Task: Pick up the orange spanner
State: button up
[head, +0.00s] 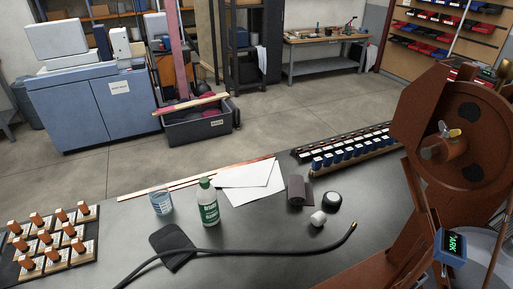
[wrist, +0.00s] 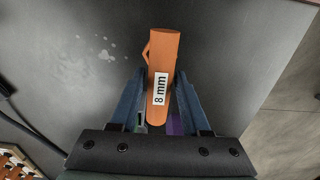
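In the wrist view, an orange bar-like piece (wrist: 165,60) with a white "8 mm" label lies between the fingers of my gripper (wrist: 161,78); I take it for the orange spanner. A small orange triangular shape juts from its left side. Its upper end reaches past the fingertips, and its lower end runs down towards the gripper body. The blue fingers stand close on both sides of it. I cannot tell whether they touch it or whether it rests on the dark tabletop. Neither my gripper nor this piece shows in the head view.
A rack of orange-topped pieces (head: 55,240) stands at the table's left. A brown roaster (head: 455,140) stands at right. The table edge shows right in the wrist view.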

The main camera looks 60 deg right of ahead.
grip_shut()
dwell(1.1)
